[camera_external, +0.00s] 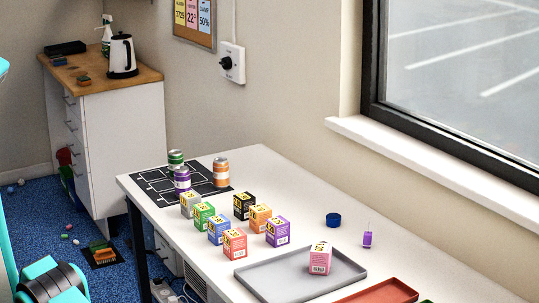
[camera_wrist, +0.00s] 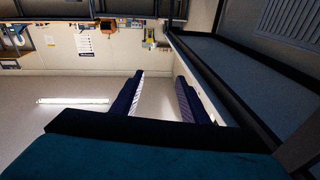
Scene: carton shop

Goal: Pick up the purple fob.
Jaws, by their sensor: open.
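The purple fob (camera_external: 367,239) is a small purple tag with a thin pale loop at its top. In the external view it is on the white table at the right, near the window-side edge and right of a dark blue round lid. My gripper (camera_wrist: 161,92) shows in the wrist view with its two dark blue fingers apart and nothing between them. It is away from the fob, facing a pale wall area. The fob cannot be made out in the wrist view. In the external view only teal and dark parts of my arm show at the left.
Several small coloured cartons (camera_external: 235,243) stand mid-table, with cans (camera_external: 221,172) on a black grid mat behind. A grey tray (camera_external: 256,283) holding a pink carton (camera_external: 320,259) and a red tray (camera_external: 385,292) lie in front of the fob. The blue lid (camera_external: 333,220) is nearby.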

